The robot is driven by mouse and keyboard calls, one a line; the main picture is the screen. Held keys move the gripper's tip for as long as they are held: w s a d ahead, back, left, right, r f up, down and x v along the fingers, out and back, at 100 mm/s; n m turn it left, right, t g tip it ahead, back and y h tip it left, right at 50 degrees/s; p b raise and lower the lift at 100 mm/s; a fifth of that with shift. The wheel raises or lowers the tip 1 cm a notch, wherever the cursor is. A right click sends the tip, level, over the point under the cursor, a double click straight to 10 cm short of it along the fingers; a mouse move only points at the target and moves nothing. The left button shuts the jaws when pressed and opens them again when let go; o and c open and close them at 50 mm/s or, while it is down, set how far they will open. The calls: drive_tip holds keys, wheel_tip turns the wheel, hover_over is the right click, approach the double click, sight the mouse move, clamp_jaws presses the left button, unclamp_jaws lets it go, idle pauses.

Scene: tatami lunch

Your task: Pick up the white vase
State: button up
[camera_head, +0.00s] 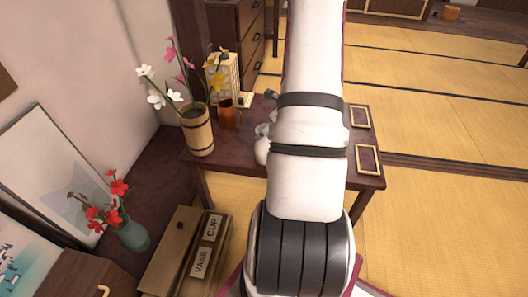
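A small white object (262,146) stands on the dark low table (312,173), partly hidden behind my arm. It may be the white vase, but too little of it shows to tell. My white arm reaches across the table from the bottom centre to the top of the view. It covers the middle of the table. My gripper does not show.
A wooden flower vessel (198,133), a brown cup (227,114) and a lantern (221,74) crowd the table's left side. Two small frames (368,159) lie at right. A teal vase (131,235) stands left of a wooden box (165,252) labelled VASE and CUP. Tatami at right is clear.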

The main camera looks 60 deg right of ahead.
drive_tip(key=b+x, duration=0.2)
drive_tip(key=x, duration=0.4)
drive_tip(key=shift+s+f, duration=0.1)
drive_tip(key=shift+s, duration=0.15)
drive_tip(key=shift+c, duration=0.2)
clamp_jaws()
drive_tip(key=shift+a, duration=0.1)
